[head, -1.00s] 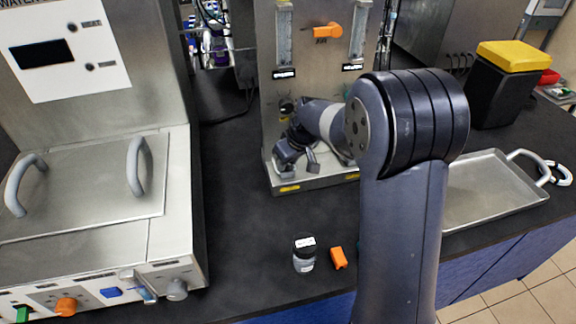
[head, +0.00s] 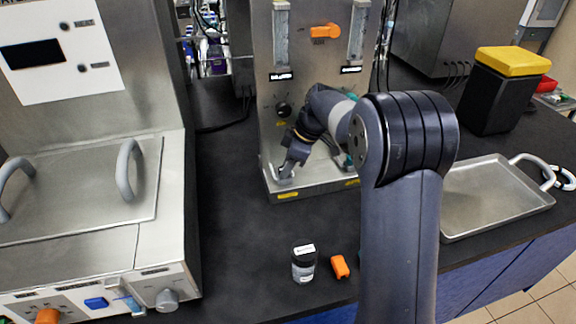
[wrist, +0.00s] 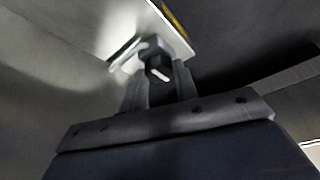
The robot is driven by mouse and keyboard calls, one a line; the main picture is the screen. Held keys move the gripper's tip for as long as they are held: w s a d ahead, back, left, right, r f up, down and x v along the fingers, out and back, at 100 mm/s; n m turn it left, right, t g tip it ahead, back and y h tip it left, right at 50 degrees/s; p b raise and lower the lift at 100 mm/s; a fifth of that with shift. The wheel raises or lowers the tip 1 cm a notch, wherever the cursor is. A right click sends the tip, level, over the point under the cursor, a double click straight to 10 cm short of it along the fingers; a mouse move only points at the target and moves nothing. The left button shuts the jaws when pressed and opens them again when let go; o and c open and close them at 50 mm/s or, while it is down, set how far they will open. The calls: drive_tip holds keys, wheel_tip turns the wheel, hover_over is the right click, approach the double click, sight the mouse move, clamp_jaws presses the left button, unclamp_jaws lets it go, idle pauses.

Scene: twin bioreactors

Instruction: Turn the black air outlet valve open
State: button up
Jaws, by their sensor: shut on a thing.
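The steel bioreactor panel stand (head: 325,188) is at the back centre in the head view. My gripper (head: 287,170) points down at its lower left, just over the base ledge. In the wrist view my gripper (wrist: 158,78) is shut on a small black knob with a white mark, which I take to be the black air outlet valve (wrist: 157,65). The fingers stand on either side of it. In the head view the gripper hides this valve. Another black knob (head: 283,109) shows higher on the panel, apart from the gripper.
An orange handle (head: 325,31) is high on the panel. A lidded steel bath (head: 90,190) stands left. A small jar (head: 304,265) and an orange piece (head: 340,267) lie in front. A metal tray (head: 490,200) and a yellow-lidded black bin (head: 505,95) are right.

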idle(0.4)
drive_tip(key=o, duration=1)
drive_tip(key=shift+c, duration=0.2)
drive_tip(key=w+v, duration=0.1)
drive_tip(key=v, duration=0.9)
drive_tip(key=shift+s+d+r, duration=0.25)
drive_tip(key=shift+s+r, duration=0.1)
drive_tip(key=shift+s, duration=0.05)
drive_tip(key=shift+f, duration=0.1)
drive_tip(key=x, duration=1.1)
drive_tip(key=shift+s, duration=0.15)
